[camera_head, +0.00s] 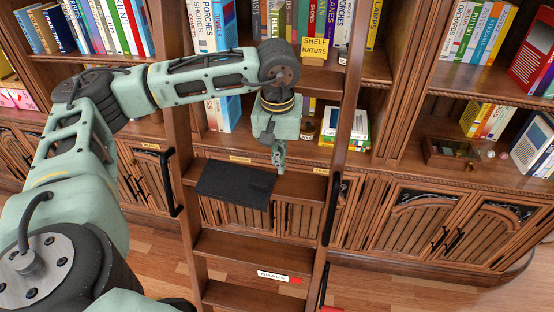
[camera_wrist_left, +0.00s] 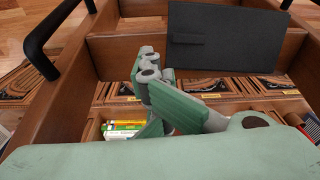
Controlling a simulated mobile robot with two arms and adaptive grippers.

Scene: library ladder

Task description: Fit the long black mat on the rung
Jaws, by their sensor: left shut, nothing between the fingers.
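The long black mat (camera_head: 235,185) lies at the left part of a wooden ladder rung (camera_head: 300,187), with bare rung to its right. Its front edge appears to reach past the rung's front edge; I cannot tell how it is seated. It also shows in the left wrist view (camera_wrist_left: 245,45), flat, with a small strip on its face. My left gripper (camera_head: 279,170) points down just beyond the mat's right end, close above the rung. It is shut and empty, and its fingers also show in the left wrist view (camera_wrist_left: 149,65). My right gripper is not in view.
Ladder side rails (camera_head: 178,120) stand left and right of the rung, with black handles (camera_head: 168,183) on them. Bookshelves and carved cabinets (camera_head: 420,215) stand behind.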

